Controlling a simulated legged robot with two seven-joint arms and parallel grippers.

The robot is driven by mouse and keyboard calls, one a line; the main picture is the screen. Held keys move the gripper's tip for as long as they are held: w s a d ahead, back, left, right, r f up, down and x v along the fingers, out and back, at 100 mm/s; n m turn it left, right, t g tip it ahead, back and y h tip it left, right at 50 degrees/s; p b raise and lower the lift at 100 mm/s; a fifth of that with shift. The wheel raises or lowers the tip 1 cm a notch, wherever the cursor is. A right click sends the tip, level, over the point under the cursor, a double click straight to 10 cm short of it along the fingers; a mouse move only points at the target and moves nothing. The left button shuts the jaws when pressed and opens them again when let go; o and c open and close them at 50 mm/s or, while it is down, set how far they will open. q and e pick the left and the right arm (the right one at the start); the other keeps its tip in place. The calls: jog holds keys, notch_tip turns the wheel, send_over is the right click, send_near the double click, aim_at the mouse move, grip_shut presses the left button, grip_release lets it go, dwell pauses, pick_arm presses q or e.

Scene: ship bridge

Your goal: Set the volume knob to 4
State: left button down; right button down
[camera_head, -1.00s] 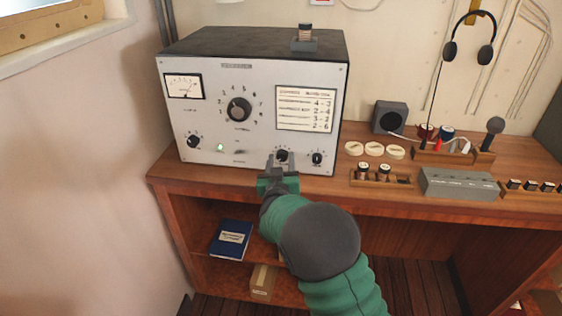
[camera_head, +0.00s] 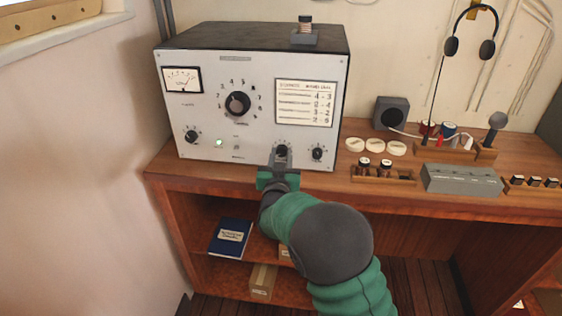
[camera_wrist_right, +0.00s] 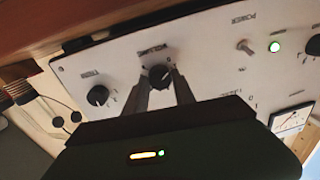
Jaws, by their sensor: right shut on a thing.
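A grey radio panel (camera_head: 210,130) stands on the wooden desk. My right gripper (camera_head: 281,155) reaches up to the small black knob (camera_head: 281,149) at the panel's lower edge, right of centre. The right wrist view shows the panel upside down. There my right gripper (camera_wrist_right: 160,80) has one finger on each side of this dark knob (camera_wrist_right: 159,74) and is shut on it. The lettering beside the knob is too blurred to read surely, and its setting cannot be told. My left gripper is not in view.
Another small knob (camera_head: 317,153) sits close to the right of the held one. A large dial knob (camera_head: 238,104) is above, and a further knob (camera_head: 191,136) is at lower left beside a green lamp (camera_head: 219,142). The desk edge (camera_head: 230,178) runs just below.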

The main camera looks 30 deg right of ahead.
jog(key=m+b, duration=0.5)
jog(key=m+h+b, duration=0.1)
jog(key=m+b, duration=0.4)
jog(key=f+m+b, duration=0.1)
jog(key=m+b, duration=0.3)
jog(key=m, duration=0.1)
jog(key=shift+f+h+b, duration=0.1)
jog(key=shift+h+b, duration=0.2)
jog(key=shift+b, duration=0.1)
jog(key=m+b, duration=0.3)
jog(key=m, duration=0.1)
jog(key=shift+m+b, duration=0.3)
jog(key=shift+m, duration=0.1)
jog(key=shift+a+m+g+b, duration=0.1)
jog(key=shift+m+g+b, duration=0.3)
jog(key=shift+m+b, duration=0.65)
jog(key=shift+m, duration=0.45)
jog(key=c, duration=1.1)
grip_release()
jog(key=shift+o, duration=0.3)
jog(key=shift+r, duration=0.2)
jog(key=p+v, duration=0.2)
jog(key=v, duration=1.4)
jog(key=shift+s+a+f, duration=0.15)
jog(key=shift+a+f, duration=0.2)
